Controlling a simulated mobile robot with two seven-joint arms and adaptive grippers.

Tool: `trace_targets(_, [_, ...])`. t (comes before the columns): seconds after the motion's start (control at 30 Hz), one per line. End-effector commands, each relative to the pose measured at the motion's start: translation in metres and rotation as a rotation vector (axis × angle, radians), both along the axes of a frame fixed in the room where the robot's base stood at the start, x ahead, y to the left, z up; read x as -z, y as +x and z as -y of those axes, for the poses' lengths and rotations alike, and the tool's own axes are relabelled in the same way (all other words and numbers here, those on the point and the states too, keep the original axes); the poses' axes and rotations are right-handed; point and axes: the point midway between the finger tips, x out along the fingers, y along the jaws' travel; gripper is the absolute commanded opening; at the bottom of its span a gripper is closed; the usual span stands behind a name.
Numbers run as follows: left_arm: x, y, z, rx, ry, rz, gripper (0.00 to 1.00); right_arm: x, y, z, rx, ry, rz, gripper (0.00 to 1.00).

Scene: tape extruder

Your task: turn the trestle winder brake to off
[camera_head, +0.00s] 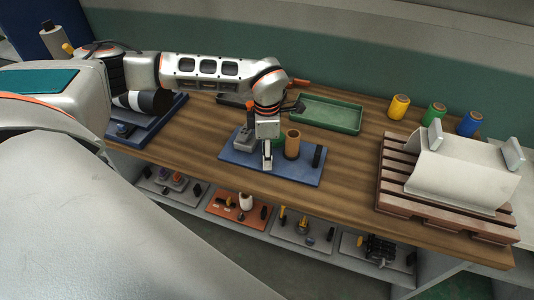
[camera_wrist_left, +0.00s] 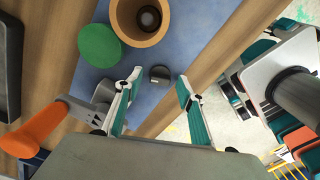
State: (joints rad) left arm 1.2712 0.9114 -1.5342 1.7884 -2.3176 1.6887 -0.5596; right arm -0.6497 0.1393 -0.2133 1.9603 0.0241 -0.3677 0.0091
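A blue plate (camera_head: 300,172) lies on the wooden bench; it also shows in the wrist view (camera_wrist_left: 92,78). A grey block with an upright orange-handled lever (camera_head: 250,112) stands on its left part. The orange handle (camera_wrist_left: 35,132) shows at lower left in the wrist view. No label is readable, so I cannot tell whether this lever is the trestle winder brake. My left gripper (camera_head: 267,155) is over the plate, right beside the grey block. In the wrist view my left gripper (camera_wrist_left: 158,80) is open, with a small dark block (camera_wrist_left: 159,74) seen between its fingers. My right gripper is not in view.
A brown cup (camera_head: 292,145) and a black block (camera_head: 317,155) stand on the plate's right part. A green tray (camera_head: 332,113) lies behind. Colored spools (camera_head: 398,106) and a pallet (camera_head: 390,190) are at right. Lower-shelf panels (camera_head: 240,208) sit below the bench edge.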

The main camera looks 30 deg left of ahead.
Motion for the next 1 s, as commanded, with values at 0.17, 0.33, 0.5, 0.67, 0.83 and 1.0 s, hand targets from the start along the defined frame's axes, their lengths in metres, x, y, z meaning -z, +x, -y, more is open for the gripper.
trace_targets(0.17, [0.000,0.000,0.000,0.000,-0.001,-0.001,0.18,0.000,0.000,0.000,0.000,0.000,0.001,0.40])
trace_targets(0.33, [0.000,0.000,0.000,0.000,-0.001,-0.001,0.00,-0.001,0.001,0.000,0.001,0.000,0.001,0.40])
trace_targets(0.5, [0.000,0.000,0.000,-0.010,-0.001,-0.001,0.00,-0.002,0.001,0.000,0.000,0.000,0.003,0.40])
trace_targets(0.67, [-0.001,0.000,0.000,-0.053,-0.001,-0.001,0.00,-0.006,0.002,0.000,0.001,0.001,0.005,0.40])
trace_targets(0.83, [-0.001,-0.001,0.000,-0.153,-0.001,-0.002,0.00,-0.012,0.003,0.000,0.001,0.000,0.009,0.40])
trace_targets(1.0, [-0.002,-0.001,0.000,-0.298,-0.001,-0.002,0.00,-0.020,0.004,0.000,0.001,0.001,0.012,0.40])
